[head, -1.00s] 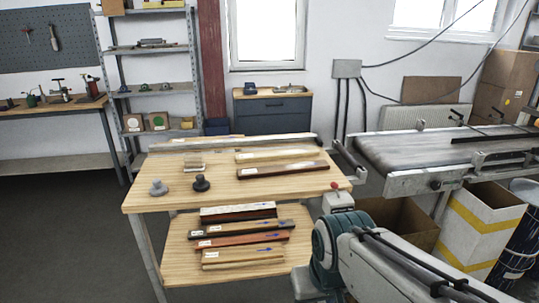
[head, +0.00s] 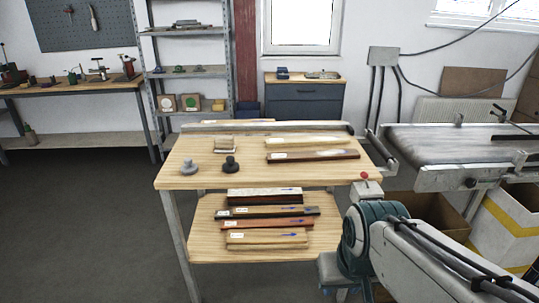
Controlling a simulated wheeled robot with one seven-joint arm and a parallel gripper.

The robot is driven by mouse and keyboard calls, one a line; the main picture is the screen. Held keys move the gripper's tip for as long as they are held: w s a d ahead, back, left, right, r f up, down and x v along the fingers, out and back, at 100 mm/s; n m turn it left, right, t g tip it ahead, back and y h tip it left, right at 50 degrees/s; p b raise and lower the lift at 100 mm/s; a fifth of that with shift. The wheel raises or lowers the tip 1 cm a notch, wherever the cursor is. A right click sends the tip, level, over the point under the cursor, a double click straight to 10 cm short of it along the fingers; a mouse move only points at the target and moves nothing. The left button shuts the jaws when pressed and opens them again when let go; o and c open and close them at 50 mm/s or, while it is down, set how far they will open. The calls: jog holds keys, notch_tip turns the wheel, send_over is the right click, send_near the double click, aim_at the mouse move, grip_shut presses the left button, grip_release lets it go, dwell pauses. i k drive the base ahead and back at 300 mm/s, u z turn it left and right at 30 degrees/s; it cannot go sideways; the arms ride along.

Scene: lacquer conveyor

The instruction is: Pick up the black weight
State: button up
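The black weight (head: 230,166) stands upright on the wooden top of the table (head: 330,174), near its left front part. It has a wide round base and a narrower knob. A similar grey weight (head: 190,168) stands just to its left, apart from it. My arm comes in from the lower right, and my gripper does not show in the head view. Nothing hides the black weight.
A small wooden block (head: 223,143) lies behind the weights. Light and dark wood strips (head: 312,156) lie to the right. The lower shelf (head: 212,246) holds several wood strips. A conveyor (head: 450,150) stands at the right. Open floor lies to the left.

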aim_at(230, 167)
jog(key=z, duration=0.3)
jog(key=i, duration=1.1)
jog(key=u, duration=0.75)
jog(key=i, duration=0.8)
jog(key=u, duration=0.75)
